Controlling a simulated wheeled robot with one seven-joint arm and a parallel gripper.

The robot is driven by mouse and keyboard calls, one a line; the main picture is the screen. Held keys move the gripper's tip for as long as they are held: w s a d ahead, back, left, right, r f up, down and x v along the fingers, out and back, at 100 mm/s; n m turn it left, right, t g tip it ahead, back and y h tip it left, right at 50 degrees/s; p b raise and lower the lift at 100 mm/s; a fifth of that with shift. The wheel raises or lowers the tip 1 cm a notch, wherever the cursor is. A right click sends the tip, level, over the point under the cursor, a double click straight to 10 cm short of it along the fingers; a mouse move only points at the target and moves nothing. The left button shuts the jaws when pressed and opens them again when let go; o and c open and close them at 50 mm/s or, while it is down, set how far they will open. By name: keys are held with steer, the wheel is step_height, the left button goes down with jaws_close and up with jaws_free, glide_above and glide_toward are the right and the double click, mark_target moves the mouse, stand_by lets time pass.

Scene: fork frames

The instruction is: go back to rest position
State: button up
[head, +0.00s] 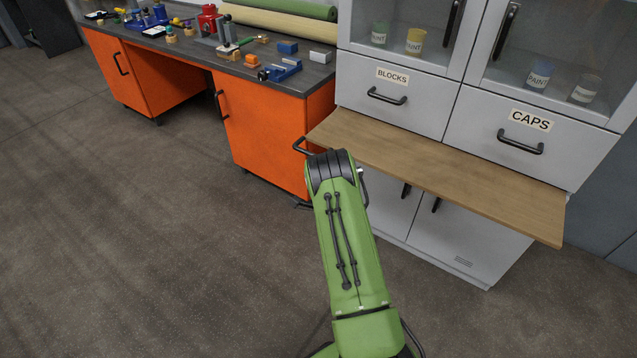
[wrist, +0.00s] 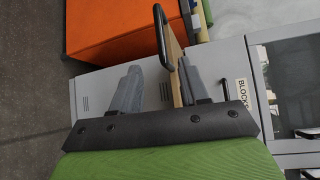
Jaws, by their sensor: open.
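My gripper (wrist: 158,82) is open in the wrist view, with its two grey fingers apart and nothing gripped. The edge of a wooden board (wrist: 178,92) and a black bar handle (wrist: 163,36) show in the gap between the fingers. I cannot tell how far in front of the fingers they are. In the head view my green arm reaches forward to the left end of the wooden board (head: 440,170), and the arm hides the gripper. The handle (head: 299,146) shows just left of the arm there.
The board juts from a grey cabinet (head: 395,123) with drawers labelled BLOCKS (head: 392,76) and CAPS (head: 531,119). An orange workbench (head: 268,135) with tools and small blocks stands at the left. The floor (head: 130,240) at the left front is clear.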

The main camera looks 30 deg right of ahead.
steer(key=s+a+r+n+g+y, duration=0.1)
steer(key=a+r+n+y, duration=0.1)
steer(key=a+r+n, duration=0.6)
steer(key=a+r+n+g+y, duration=0.25)
steer(key=a+r, duration=0.35)
steer(key=r, duration=0.5)
steer(key=s+a+r+n+g+y, duration=0.1)
steer(key=s+a+r+n, duration=0.4)
steer(key=s, duration=0.3)
steer(key=s+a+r+n+g, duration=0.1)
steer(key=s+a+n+g, duration=0.2)
steer(key=s, duration=1.1)
steer(key=s+a+r+n+g, duration=0.2)
steer(key=s+a+n, duration=0.3)
steer(key=s, duration=0.8)
step_height(320, 180, up, 12)
steer(key=d+p, duration=0.1)
steer(key=p, duration=1.1)
steer(key=shift+d+n+y+p, duration=0.25)
steer(key=shift+n+y+p, duration=0.1)
steer(key=shift+y+p, duration=0.1)
